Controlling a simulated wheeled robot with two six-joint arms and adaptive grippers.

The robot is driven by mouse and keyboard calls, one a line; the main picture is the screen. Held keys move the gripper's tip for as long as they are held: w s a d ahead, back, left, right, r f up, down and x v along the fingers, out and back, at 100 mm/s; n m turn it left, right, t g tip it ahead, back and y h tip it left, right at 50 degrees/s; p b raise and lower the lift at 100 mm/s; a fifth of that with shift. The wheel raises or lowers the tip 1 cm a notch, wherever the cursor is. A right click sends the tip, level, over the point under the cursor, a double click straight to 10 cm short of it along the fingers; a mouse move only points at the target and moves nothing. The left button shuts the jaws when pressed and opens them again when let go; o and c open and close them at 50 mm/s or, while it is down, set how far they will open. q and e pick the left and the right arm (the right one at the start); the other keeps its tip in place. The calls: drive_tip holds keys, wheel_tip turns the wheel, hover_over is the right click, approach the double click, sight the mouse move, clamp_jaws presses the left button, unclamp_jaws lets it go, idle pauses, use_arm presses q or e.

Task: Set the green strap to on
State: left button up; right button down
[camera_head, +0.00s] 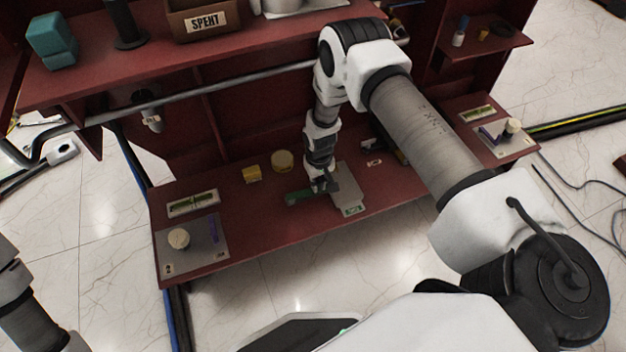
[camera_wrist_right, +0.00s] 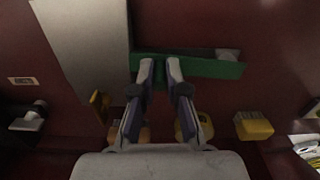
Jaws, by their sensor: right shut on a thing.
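The green strap (camera_head: 297,198) lies on the lower red shelf, at the left edge of a grey plate (camera_head: 350,188). In the right wrist view the green strap (camera_wrist_right: 215,67) runs left to right, with a pale block at its right end. My right gripper (camera_head: 322,187) reaches down to the strap. In the wrist view its two fingertips (camera_wrist_right: 160,64) are close together and shut on the strap near its left end. The fingers hide part of the strap. My left arm shows at the lower left, but its gripper is out of view.
A yellow block (camera_head: 251,174) and a round yellow knob (camera_head: 282,160) stand behind the strap. A grey panel (camera_head: 205,255) with a knob and purple lever is at the shelf's left end. A grey rail (camera_head: 215,86) crosses below the upper red shelf (camera_head: 150,67).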

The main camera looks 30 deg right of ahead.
drive_tip(key=shift+w+d, duration=0.1)
drive_tip(key=shift+w, duration=0.3)
drive_tip(key=c, duration=1.2)
unclamp_jaws()
